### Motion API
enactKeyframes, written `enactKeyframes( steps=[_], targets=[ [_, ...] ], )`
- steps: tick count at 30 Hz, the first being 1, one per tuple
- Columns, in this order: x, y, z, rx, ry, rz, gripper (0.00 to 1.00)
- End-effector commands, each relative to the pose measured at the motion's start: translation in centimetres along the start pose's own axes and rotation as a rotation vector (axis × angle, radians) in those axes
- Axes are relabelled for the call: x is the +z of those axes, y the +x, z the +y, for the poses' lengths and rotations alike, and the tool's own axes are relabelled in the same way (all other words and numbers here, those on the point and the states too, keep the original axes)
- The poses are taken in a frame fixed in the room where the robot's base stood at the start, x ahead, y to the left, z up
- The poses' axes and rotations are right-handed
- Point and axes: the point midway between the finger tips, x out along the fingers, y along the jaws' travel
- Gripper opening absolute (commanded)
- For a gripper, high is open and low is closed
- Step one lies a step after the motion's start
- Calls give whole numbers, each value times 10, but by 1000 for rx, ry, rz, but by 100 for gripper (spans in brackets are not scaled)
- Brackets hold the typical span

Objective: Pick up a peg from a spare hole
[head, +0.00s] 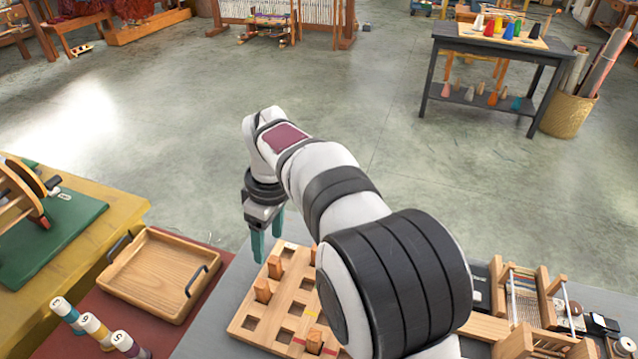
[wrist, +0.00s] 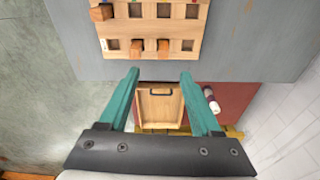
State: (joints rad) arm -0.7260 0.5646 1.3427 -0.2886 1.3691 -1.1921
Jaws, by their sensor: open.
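The wooden pegboard (head: 270,318) lies on the grey table, with square holes and small coloured marks. A peg (head: 262,291) and another peg (head: 275,267) stand in holes along its left edge. A third peg (head: 314,341) stands near the front edge. In the wrist view, two pegs (wrist: 137,47) (wrist: 163,46) stand side by side in the row nearest my gripper, with an empty hole (wrist: 112,45) on one side and another (wrist: 187,45) on the other. My gripper (head: 268,249) is open and empty, above and just off the board's left edge. My arm hides the board's right part.
A wooden tray (head: 160,274) with dark handles sits on a red surface at left. Labelled wool spools (head: 95,325) stand in front of it. A small loom (head: 525,300) is at right. In the wrist view the tray (wrist: 160,108) shows between my fingers.

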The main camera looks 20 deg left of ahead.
Motion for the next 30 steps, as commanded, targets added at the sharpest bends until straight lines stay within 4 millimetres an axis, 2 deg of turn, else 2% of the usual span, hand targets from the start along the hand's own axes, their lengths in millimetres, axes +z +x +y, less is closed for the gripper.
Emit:
enactKeyframes(
  steps=[1,3,12,17,24,30],
  targets=[
    [-11,8,-2,0,-50,0,65],
    [-16,20,-2,1,-84,-1,65],
    [-15,99,-2,1,-80,0,65],
    [-15,119,-3,1,-79,0,65],
    [-12,163,-9,2,-77,1,65],
    [-13,167,-9,4,-76,3,65]
  ],
)
